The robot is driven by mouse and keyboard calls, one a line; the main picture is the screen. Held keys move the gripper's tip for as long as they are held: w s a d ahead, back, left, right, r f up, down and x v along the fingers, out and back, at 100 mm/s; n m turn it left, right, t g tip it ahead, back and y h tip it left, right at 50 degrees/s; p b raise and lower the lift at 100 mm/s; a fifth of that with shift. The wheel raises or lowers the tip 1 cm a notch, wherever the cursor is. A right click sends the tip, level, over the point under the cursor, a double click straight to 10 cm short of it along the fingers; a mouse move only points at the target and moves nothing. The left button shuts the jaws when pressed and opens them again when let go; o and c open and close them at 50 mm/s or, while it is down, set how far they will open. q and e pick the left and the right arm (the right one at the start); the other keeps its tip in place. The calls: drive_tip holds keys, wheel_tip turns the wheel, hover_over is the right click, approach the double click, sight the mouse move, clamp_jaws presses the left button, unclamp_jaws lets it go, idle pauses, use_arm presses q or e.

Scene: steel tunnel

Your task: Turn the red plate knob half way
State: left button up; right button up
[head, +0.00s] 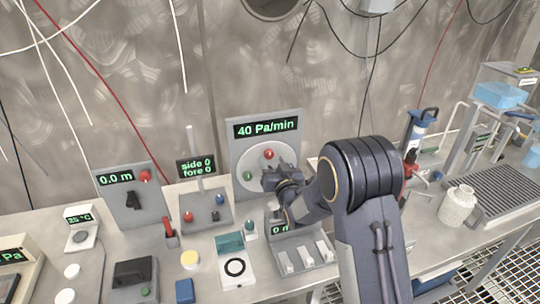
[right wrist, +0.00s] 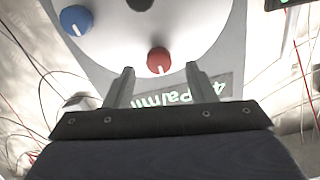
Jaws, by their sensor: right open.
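The red plate knob (head: 268,154) sits near the top of a round pale plate (head: 258,163), under a "40 Pa/min" display. My right gripper (head: 271,178) is in front of the plate, below the red knob, and hides part of the plate. In the right wrist view the red knob (right wrist: 159,60) has a white pointer line and appears just past and between the two fingertips (right wrist: 159,69). The fingers are apart with nothing between them. I cannot tell how far the knob is from the tips. My left gripper is not in view.
A switch box (head: 302,252) stands below my arm. A "side/fore" joystick box (head: 205,209) is at left. A white jug (head: 457,207) stands at right.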

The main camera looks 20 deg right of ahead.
sight(269, 154)
drive_tip(key=shift+w, duration=1.45)
drive_tip(key=c, duration=1)
drive_tip(key=shift+o, duration=0.2)
drive_tip(key=shift+f+b, duration=0.15)
drive_tip(key=shift+b, duration=0.15)
drive_tip(key=m+b, duration=0.2)
drive_tip(key=b, duration=0.2)
drive_tip(key=m+b, duration=0.2)
drive_tip(key=b, duration=0.1)
drive_tip(key=m+b, duration=0.2)
drive_tip(key=b, duration=0.2)
drive_tip(key=shift+d+f+b, duration=0.1)
drive_tip(key=shift+f+b, duration=0.15)
drive_tip(key=shift+b, duration=0.1)
drive_tip(key=m+b, duration=0.7)
drive_tip(key=b, duration=0.2)
drive_tip(key=shift+r+m, duration=0.15)
drive_tip(key=shift+m, duration=0.25)
drive_tip(key=m+b, duration=0.2)
drive_tip(key=m, duration=0.1)
drive_tip(key=shift+b, duration=0.4)
drive_tip(key=shift+r+m+b, duration=0.15)
drive_tip(key=shift+m+b, duration=0.55)
drive_tip(key=shift+m, duration=0.7)
